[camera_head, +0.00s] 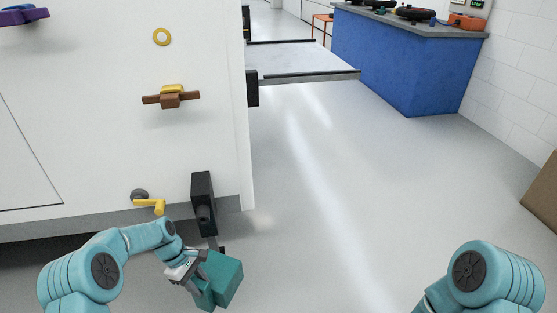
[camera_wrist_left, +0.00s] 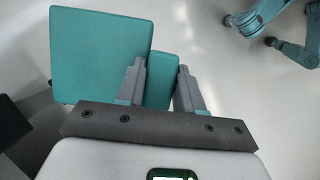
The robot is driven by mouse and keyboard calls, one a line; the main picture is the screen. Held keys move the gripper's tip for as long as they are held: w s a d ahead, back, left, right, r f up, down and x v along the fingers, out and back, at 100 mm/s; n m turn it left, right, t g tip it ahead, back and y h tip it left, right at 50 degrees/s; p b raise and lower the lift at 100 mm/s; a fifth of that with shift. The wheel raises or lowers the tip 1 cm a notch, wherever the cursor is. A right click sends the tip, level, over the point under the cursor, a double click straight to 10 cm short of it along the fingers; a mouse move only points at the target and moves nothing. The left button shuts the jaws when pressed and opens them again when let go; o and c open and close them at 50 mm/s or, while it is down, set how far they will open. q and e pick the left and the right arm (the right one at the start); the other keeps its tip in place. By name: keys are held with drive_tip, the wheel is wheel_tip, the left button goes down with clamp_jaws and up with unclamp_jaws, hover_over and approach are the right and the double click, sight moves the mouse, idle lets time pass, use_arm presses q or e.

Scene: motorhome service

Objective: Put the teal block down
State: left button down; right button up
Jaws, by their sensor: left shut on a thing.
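The teal block (camera_head: 226,277) is at the lower middle of the head view, low in front of the white vehicle side. It has a large body and a narrower part beside it. My left gripper (camera_head: 198,278) is shut on the narrower part; the left wrist view shows this part between the two grey fingers (camera_wrist_left: 160,72), with the block's large face (camera_wrist_left: 98,52) to the left. I cannot tell whether the block touches the floor. My right arm shows at the lower right of the head view, but its gripper is out of view.
The white vehicle wall (camera_head: 90,150) fills the left, with a black bracket (camera_head: 203,203), a yellow crank handle (camera_head: 150,206) and a brown-and-yellow valve (camera_head: 171,97). The grey floor (camera_head: 340,200) is clear to the right. A blue counter (camera_head: 390,60) stands behind; a cardboard box (camera_head: 542,195) is at right.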

use_arm(q)
drive_tip(key=w+d+r+m+g+y, duration=0.1)
drive_tip(key=d+r+m, duration=0.35)
drive_tip(key=r, duration=0.35)
drive_tip(key=w+d+r+m+g+y, duration=0.1)
drive_tip(key=d+r+m, duration=0.4)
drive_tip(key=r, duration=0.4)
drive_tip(key=s+a+r+m+y, duration=0.2)
drive_tip(key=s+a+r+m, duration=0.25)
drive_tip(key=s+r, duration=0.4)
wheel_tip(320, 180, up, 18)
drive_tip(key=s+p, duration=0.1)
drive_tip(key=p, duration=2.5)
drive_tip(key=shift+s+f+g, duration=0.2)
drive_tip(key=shift+s+g, duration=0.05)
drive_tip(key=shift+g, duration=0.15)
